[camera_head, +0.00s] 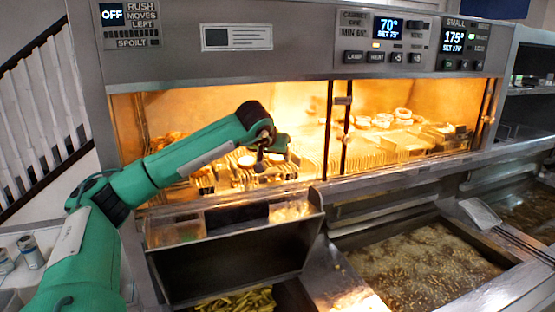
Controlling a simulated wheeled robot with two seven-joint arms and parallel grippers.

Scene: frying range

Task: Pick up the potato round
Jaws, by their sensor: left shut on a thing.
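My left arm reaches in from the left, and its gripper (262,164) is inside the lit warming cabinet, low over the left rack. The gripper is small and dark here; it is shut on a potato round, but its fingers hide most of the contact. Pale-topped rounds show close beside it, one on its left (246,161) and one on its right (277,159). I cannot tell exactly which one is between the fingers. More potato rounds (402,113) lie in the right half of the cabinet. My right gripper is not in view.
A dark post (346,135) divides the cabinet opening. A metal hopper (235,250) stands in front, with fries (238,301) below it. A fryer vat of bubbling oil (425,262) is at the right. The control panel (290,38) overhangs the cabinet opening.

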